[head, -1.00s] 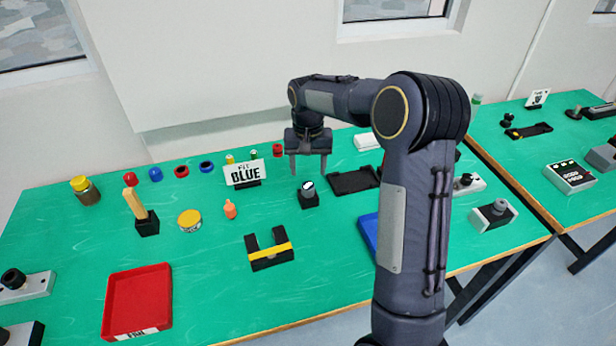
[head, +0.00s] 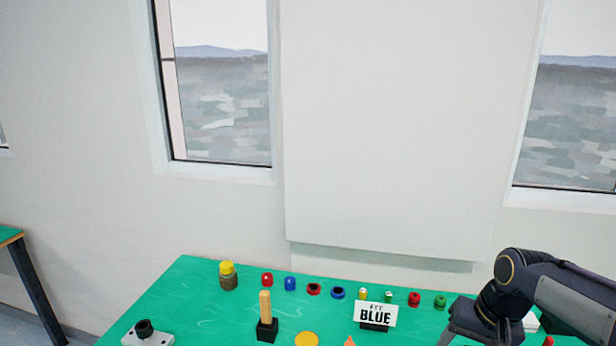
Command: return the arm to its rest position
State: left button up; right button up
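My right arm (head: 575,300) comes in at the lower right, bent at the elbow. The body of my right gripper (head: 480,322) hangs over the right part of the green table (head: 200,300). Its fingertips are cut off by the bottom edge, so I cannot tell how far apart they are or whether they hold anything. My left gripper is out of view.
On the table stand a sign reading BLUE (head: 375,314), a yellow-capped jar (head: 228,276), a wooden-handled tool in a black block (head: 266,318) and a row of small coloured parts (head: 337,292). Another table (head: 10,235) is at far left. The wall is behind.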

jog(key=s+a+n+t, duration=0.1)
jog(key=s+a, duration=0.2)
jog(key=s, duration=0.3)
jog(key=s+a+f+n+t+y, duration=0.1)
jog(key=s+a, duration=0.1)
jog(key=s, duration=0.4)
jog(key=s+a+t+y, duration=0.1)
jog(key=s+a, duration=0.2)
jog(key=s, duration=0.3)
jog(key=shift+s+a+f+n+t, duration=0.2)
jog(key=shift+s+a+n+t, duration=0.1)
jog(key=shift+s+a+n, duration=0.1)
